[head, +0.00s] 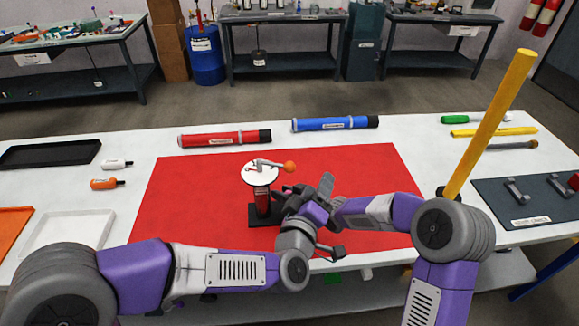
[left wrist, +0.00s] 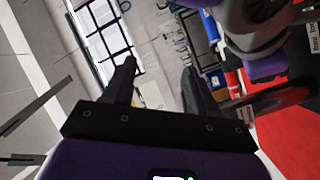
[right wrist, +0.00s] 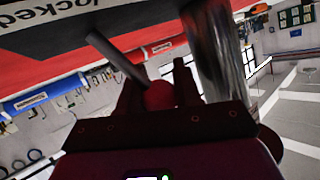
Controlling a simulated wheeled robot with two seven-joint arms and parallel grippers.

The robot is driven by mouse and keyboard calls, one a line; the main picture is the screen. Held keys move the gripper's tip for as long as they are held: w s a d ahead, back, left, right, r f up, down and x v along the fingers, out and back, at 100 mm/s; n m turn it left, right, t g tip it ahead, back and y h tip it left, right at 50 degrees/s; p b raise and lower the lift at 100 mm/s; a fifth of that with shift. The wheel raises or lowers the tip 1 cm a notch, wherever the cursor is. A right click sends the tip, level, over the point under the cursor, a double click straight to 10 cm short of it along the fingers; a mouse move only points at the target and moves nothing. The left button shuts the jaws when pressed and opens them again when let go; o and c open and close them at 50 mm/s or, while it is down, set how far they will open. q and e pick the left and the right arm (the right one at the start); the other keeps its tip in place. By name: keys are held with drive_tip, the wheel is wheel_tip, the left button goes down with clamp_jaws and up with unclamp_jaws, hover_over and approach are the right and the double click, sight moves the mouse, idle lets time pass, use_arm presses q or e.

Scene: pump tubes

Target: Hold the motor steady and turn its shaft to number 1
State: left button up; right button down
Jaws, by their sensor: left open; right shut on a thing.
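A grey crank on the disc ends in an orange ball (head: 290,167), pointing right. My right gripper (head: 284,199) is low at the motor's right side. In the right wrist view it is shut on a red ball (right wrist: 160,95) at a grey rod (right wrist: 118,57), beside a shiny cylinder and a label reading "locked". My left gripper (head: 325,185) is right of the motor, open and empty (left wrist: 158,75). The arms partly hide both grippers.
A red tube (head: 225,138) and a blue tube (head: 335,124) lie behind the motor. A yellow post (head: 490,120) stands at the right, near a dark panel (head: 530,200). Small bottles (head: 108,183) and trays are at the left. The red mat's left part is clear.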

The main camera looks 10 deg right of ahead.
sight(289, 171)
use_arm(q)
drive_tip(key=s+a+f+n+t+y, duration=0.2)
drive_tip(key=a+n+y, duration=0.15)
drive_tip(key=a, duration=0.35)
drive_tip(key=shift+y, duration=0.45)
drive_tip(key=w, duration=0.4)
drive_tip(key=w+d, duration=0.1)
drive_tip(key=w, duration=0.3)
drive_tip(key=w+d, duration=0.1)
drive_tip(key=w, duration=0.3)
clamp_jaws()
